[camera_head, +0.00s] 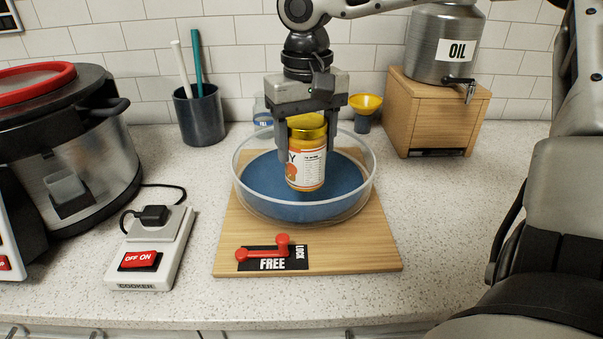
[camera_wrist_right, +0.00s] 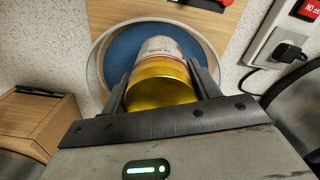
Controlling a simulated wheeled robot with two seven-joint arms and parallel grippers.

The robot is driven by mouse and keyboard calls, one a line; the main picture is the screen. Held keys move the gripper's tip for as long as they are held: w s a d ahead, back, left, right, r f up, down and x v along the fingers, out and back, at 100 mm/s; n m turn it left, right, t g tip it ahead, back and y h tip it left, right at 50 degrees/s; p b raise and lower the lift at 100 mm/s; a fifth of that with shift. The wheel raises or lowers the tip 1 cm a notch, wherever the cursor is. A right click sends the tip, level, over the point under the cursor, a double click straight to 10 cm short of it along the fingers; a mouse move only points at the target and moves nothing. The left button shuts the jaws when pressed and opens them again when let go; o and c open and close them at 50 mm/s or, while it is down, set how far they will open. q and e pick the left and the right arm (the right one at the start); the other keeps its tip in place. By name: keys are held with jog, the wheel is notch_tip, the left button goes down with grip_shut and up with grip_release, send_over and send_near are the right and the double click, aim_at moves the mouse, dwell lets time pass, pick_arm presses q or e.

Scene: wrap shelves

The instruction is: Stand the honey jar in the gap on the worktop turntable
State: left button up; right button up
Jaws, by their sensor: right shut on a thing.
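The honey jar (camera_head: 306,170) has a yellow lid and a white label, and it is upright. My right gripper (camera_head: 307,150) is shut on it from above, one finger on each side. In the right wrist view its gold lid (camera_wrist_right: 160,84) sits between the fingers. The jar is inside the rim of the turntable (camera_head: 262,185), a blue disc with a clear wall. I cannot tell whether its base touches the disc. No other item shows on the disc, though the jar and gripper hide its back part. My left gripper is not in view.
A wooden board (camera_head: 330,255) under the turntable bears a red lever (camera_head: 262,249) marked FREE and LOCK. A yellow funnel (camera_head: 365,104) and a utensil cup (camera_head: 200,117) stand behind. A cooker switch (camera_head: 150,250) is left; an oil tank (camera_head: 440,45) is at back right.

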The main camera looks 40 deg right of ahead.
aim_at(305, 168)
jog(key=shift+w+f, duration=0.15)
jog(key=shift+f, duration=2.5)
jog(key=o, duration=1.4)
jog(key=shift+f, duration=0.15)
notch_tip(305, 168, up, 12)
jog(key=shift+r+p, duration=0.15)
jog(key=shift+p, duration=0.25)
